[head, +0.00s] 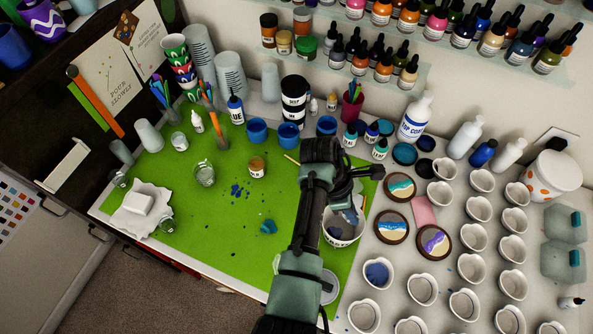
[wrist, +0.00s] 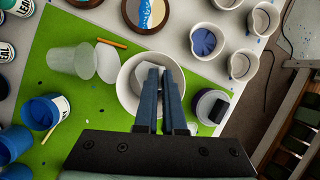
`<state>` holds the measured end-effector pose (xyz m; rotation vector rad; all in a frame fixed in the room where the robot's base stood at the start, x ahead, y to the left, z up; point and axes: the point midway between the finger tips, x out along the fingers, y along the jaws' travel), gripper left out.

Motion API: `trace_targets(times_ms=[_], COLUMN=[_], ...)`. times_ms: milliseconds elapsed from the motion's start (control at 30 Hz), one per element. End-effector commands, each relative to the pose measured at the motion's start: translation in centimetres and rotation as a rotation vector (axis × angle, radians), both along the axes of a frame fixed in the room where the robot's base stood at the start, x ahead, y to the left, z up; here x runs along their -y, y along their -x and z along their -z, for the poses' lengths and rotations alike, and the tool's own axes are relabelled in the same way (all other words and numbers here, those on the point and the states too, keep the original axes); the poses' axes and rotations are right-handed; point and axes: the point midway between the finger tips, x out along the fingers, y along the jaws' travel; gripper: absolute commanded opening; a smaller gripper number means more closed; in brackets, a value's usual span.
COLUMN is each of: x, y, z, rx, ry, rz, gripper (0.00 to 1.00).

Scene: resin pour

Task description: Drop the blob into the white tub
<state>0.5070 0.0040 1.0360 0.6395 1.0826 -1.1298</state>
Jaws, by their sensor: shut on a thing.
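The white tub (head: 341,240) stands on the right part of the green mat, partly behind my arm. Grey-blue pieces (head: 347,216) show at its mouth. In the wrist view the tub (wrist: 126,87) lies under my gripper (wrist: 160,72), whose two dark blue fingers are close together over its opening. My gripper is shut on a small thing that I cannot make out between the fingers. A rounded teal-blue lump (head: 268,227) lies on the mat to the left of the tub; I cannot tell if it is the task's blob.
The green mat (head: 210,225) has blue flecks and clear room left of the tub. White heart-shaped cups (head: 422,289) crowd the right side. Painted round coasters (head: 391,226) lie beside the tub. Blue cups (head: 288,135) and bottles line the back.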

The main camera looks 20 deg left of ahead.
Motion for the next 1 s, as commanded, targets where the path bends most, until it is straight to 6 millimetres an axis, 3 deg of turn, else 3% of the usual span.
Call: trace_targets(times_ms=[100,433,600,667,1000], x=[-0.03,-0.02,-0.02,-0.02,-0.15], y=[0.01,0.01,0.02,0.02,-0.03], z=[1.40,1.42,1.43,1.44,1.17], rx=[0.000,0.000,0.000,0.000,0.001], ry=[0.000,0.000,0.000,0.000,-0.001], rz=[0.000,-0.001,-0.001,-0.001,-0.002], gripper=[0.00,0.00,0.34,0.42,0.42])
